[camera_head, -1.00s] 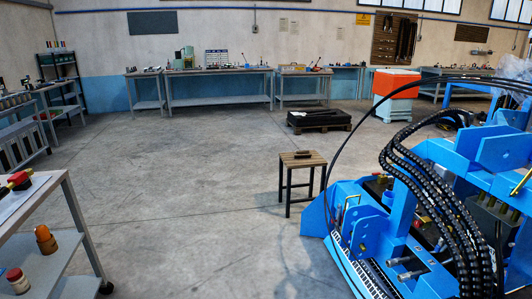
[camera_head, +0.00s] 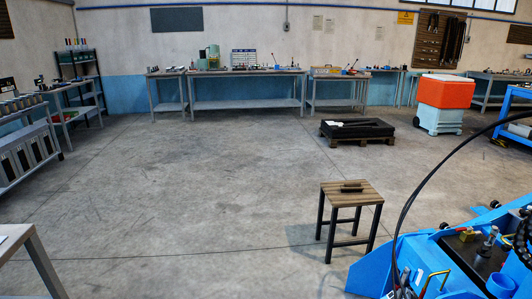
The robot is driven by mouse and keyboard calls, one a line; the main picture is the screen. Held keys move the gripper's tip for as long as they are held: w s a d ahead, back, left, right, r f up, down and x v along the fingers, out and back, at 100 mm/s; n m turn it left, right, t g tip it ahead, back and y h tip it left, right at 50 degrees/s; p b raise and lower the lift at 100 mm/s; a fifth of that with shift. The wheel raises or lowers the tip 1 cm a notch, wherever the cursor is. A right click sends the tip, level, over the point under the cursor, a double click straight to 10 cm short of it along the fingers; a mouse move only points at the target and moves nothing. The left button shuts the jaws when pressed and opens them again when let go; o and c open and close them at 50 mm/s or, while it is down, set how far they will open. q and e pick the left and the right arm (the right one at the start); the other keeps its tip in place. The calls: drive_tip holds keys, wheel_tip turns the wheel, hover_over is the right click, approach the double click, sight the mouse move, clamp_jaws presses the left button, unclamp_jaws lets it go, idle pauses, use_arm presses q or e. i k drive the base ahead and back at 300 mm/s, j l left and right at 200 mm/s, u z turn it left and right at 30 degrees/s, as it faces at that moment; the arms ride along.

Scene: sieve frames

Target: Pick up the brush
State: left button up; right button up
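A small dark brush (camera_head: 352,188) seems to lie on top of a wooden stool (camera_head: 350,198) with black legs, right of the middle of the head view. It is small at this distance and its details cannot be made out. Neither of my grippers shows in the head view.
A blue machine (camera_head: 460,265) with hoses stands at the lower right, close to the stool. A table corner (camera_head: 22,238) is at the lower left. A black-topped pallet (camera_head: 357,130) and an orange-and-white cooler (camera_head: 445,100) stand farther back. The floor (camera_head: 190,190) left of the stool is clear.

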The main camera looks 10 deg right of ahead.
sight(357, 187)
drive_tip(key=i, duration=1.7)
drive_tip(key=i+z, duration=0.15)
drive_tip(key=i, duration=0.25)
drive_tip(key=i+j+z, duration=0.15)
drive_tip(key=i, duration=0.3)
drive_tip(key=i+j+z, duration=0.2)
drive_tip(key=i, duration=0.2)
drive_tip(key=i+j+z, duration=0.15)
drive_tip(key=i, duration=0.25)
drive_tip(key=i+j+z, duration=1.1)
drive_tip(key=j+z, duration=0.15)
